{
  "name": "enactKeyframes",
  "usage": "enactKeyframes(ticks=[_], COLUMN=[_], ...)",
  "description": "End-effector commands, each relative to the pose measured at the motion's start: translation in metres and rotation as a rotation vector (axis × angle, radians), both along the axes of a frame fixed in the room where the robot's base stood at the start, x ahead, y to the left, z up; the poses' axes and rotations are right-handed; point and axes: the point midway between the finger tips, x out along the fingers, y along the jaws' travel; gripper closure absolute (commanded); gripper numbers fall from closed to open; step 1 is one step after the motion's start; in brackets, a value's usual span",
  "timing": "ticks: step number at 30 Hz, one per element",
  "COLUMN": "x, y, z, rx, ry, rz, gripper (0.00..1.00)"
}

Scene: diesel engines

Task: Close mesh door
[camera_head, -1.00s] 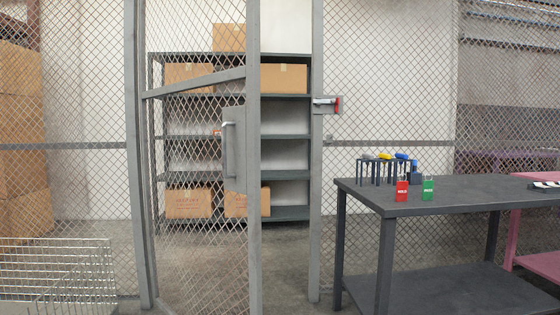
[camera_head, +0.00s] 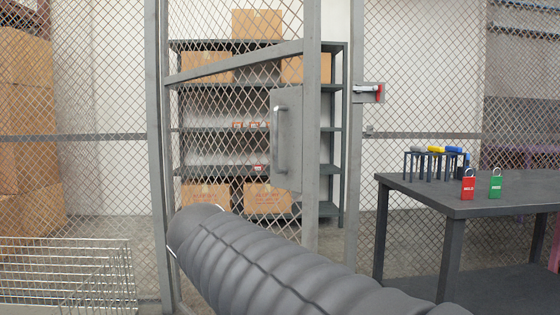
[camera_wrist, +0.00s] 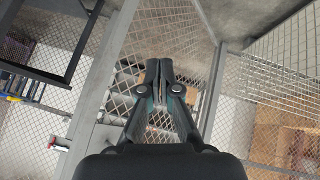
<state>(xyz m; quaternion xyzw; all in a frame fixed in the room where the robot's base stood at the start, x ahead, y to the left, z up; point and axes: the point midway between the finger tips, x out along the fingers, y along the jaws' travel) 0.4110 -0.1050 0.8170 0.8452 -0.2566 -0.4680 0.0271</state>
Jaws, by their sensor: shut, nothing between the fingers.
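The grey-framed mesh door (camera_head: 312,150) stands ajar in the head view, its free edge swung toward me. A gap shows between that edge and the right post (camera_head: 355,190). The door carries a grey plate with a vertical pull handle (camera_head: 280,140). A latch with a red end (camera_head: 369,93) is on the right post; it also shows at lower left in the wrist view (camera_wrist: 58,147). My gripper (camera_wrist: 159,66) is shut and empty, with mesh behind its fingers; I cannot tell if it touches. In the head view my arm crosses the door's lower part, and the gripper is hidden.
A dark table (camera_head: 470,190) with padlocks stands at right. A wire basket (camera_head: 65,270) is at lower left, also at upper right in the wrist view (camera_wrist: 280,60). Shelves (camera_head: 340,150) with boxes stand behind the door. Fixed mesh panels flank it.

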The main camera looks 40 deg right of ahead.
Motion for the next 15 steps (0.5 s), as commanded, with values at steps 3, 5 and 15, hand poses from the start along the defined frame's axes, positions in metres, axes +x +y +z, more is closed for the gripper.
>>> enactKeyframes(ticks=[3,5,15], x=[0.048,0.069,0.160], y=[-0.037,-0.053,-0.113], z=[0.040,0.063,0.178], rx=[-0.125,-0.189,-0.501], ry=[-0.086,-0.145,-0.591], rz=[-0.164,-0.247,-0.636], gripper=[1.00,1.00,1.00])
